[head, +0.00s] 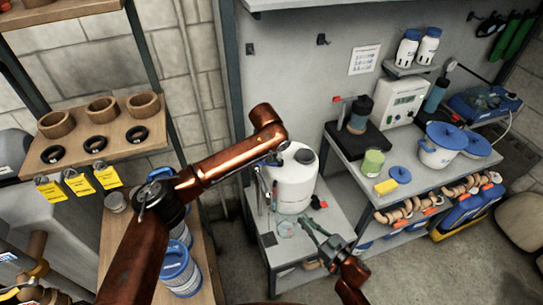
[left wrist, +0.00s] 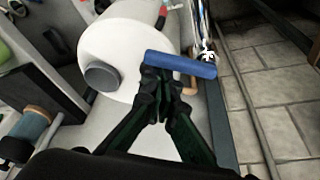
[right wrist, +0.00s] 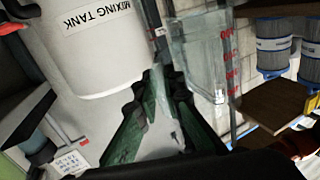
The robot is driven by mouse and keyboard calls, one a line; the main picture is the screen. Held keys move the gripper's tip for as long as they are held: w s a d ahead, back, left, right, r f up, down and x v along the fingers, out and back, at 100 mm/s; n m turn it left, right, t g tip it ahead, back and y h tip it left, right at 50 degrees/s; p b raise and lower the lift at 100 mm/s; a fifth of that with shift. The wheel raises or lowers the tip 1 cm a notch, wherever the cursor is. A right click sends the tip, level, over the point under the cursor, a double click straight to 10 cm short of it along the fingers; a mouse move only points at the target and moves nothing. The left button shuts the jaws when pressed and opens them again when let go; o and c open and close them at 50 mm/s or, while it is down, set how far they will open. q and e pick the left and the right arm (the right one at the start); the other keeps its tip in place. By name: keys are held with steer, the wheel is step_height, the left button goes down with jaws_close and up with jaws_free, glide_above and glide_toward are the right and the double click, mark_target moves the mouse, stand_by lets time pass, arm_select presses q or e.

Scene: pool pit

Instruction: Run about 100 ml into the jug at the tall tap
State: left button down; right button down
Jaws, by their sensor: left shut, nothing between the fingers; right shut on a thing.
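The clear jug (head: 286,228) is at the front of the white mixing tank (head: 295,180), below the thin metal tap (head: 273,195). My right gripper (head: 306,222) is shut on the jug from the right. In the right wrist view the jug (right wrist: 200,50) is close, with red marks on its side; I cannot tell its water level. My left gripper (left wrist: 163,78) is shut and empty, its tips right at a blue bar-shaped handle (left wrist: 180,65) beside the tank. Whether they touch is unclear. In the head view my left arm's end mostly hides these fingers.
The low bench (head: 330,212) holds the tank. A wooden shelf (head: 70,140) with rings stands at left.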

mark_target(271, 166)
arm_select(q)
steer(key=shift+s+m+h, duration=0.3)
steer(key=shift+s+m, duration=0.3)
steer(key=shift+m, duration=0.6)
steer(key=s+m, duration=0.1)
steer(key=m+h, duration=0.1)
steer(key=m, duration=0.1)
steer(key=shift+s+a+m+g, duration=0.3)
steer(key=shift+s+a+g, duration=0.05)
steer(key=shift+a+g, duration=0.05)
steer(key=m, duration=0.1)
steer(key=s+a+m+g, duration=0.1)
steer(key=m, duration=0.1)
steer(key=s+m, duration=0.1)
steer(key=shift+a+m+h, duration=0.3)
steer(key=shift+a+h, duration=0.1)
steer(key=shift+w+a, duration=0.1)
steer(key=shift+w, duration=0.05)
